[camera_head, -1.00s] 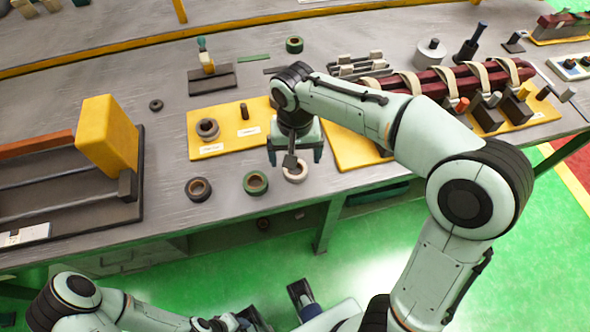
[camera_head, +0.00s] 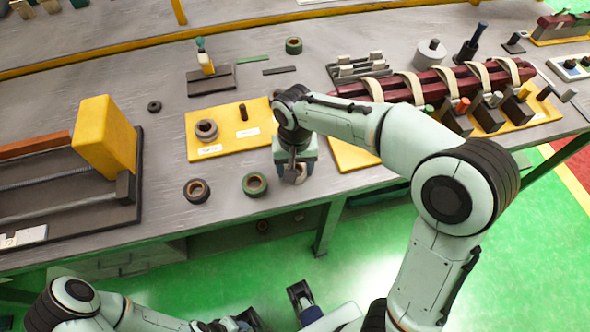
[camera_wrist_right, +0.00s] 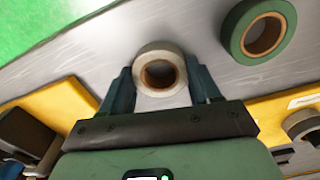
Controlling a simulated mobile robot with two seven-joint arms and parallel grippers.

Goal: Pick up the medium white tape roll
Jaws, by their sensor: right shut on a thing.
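The white tape roll (camera_head: 300,172) lies near the front edge of the grey bench, mostly hidden under my right gripper in the head view. In the right wrist view the white tape roll (camera_wrist_right: 159,72) with its brown core sits between the two fingers. My right gripper (camera_head: 293,180) points down at the bench, and its fingers (camera_wrist_right: 160,80) are shut on the roll's sides. My left gripper (camera_head: 245,322) is low at the bottom of the head view, away from the bench; its fingers are not clear.
A green tape roll (camera_head: 255,184) lies left of the white one, and a black roll (camera_head: 196,190) further left. Yellow boards (camera_head: 205,122) with a roll and a peg lie behind. A dark red stator piece (camera_head: 440,83) stands at right.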

